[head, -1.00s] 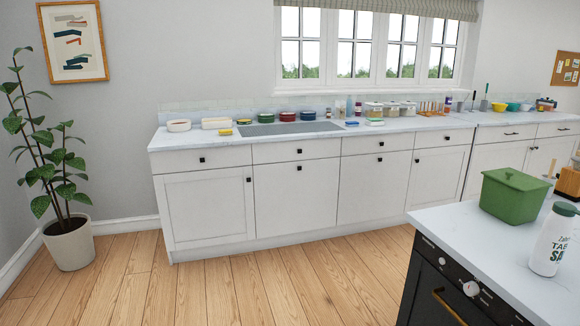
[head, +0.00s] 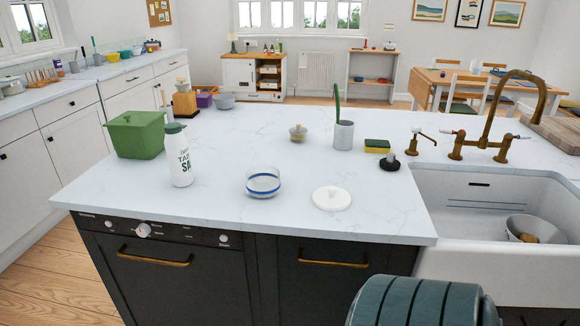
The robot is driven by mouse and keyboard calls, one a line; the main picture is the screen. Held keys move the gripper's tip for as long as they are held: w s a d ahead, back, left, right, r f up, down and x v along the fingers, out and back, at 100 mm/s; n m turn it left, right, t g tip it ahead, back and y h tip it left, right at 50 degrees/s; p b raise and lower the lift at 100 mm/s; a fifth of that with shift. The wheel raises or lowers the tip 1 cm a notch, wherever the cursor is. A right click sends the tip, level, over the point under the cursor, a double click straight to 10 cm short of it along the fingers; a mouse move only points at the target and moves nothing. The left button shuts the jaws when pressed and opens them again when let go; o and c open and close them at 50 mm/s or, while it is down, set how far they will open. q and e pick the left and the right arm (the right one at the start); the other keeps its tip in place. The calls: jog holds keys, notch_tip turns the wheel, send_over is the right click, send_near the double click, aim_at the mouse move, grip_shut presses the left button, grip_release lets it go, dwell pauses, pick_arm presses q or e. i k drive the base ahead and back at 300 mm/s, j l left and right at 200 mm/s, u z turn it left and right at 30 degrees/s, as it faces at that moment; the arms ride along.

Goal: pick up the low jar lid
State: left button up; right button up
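A round white lid (head: 331,198) with a small knob on top lies flat on the white marble counter (head: 225,215), near its front edge.
A small lidded pot (head: 298,133), grey cup (head: 344,135) and sponge (head: 377,146) stand behind. The sink (head: 495,200) is right. A teal ribbed object (head: 415,302) is below, unidentified.

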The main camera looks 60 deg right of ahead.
aim_at(329, 198)
jog(key=z, duration=1.7)
